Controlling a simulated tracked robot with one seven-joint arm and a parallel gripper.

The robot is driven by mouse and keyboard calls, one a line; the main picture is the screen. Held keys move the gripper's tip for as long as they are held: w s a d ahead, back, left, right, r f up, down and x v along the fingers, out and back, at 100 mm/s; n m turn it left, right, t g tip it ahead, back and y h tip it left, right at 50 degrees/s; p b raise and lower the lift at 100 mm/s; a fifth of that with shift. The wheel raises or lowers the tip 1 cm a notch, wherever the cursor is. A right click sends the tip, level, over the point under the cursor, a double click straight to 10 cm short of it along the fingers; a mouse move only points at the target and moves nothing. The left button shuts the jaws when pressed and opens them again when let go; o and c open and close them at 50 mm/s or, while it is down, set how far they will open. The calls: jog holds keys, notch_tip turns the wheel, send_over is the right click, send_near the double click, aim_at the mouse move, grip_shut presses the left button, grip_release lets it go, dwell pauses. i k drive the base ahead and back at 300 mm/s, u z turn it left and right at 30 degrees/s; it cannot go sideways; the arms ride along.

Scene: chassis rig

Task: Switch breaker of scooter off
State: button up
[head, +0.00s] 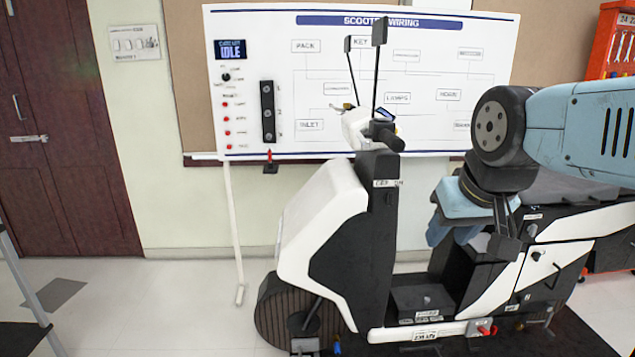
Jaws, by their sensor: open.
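The white and black scooter (330,215) stands upright, facing left, in front of the wiring board. A small grey fitting with a red part (485,330) sits low on its side, right of a white label plate. It may be the breaker, but its lettering and switch position are too small to read. My gripper (478,238) is open and empty, pointing down in front of the scooter's middle, above and apart from the red part. My arm hides part of the seat and the body behind it.
The scooter wiring board (440,120) stands behind, with a display reading IDLE (231,49), red buttons and a black strip (268,112). A red tool cabinet (607,45) is at right. Two mirror stalks rise from the handlebar (381,133). The floor at left is mostly clear.

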aim_at(482, 331)
jog(key=z, duration=1.15)
jog(key=k, duration=1.35)
jog(key=z, duration=0.5)
jog(key=i, duration=1.1)
jog(key=z, duration=0.4)
jog(key=i, duration=0.85)
jog(key=u, duration=0.85)
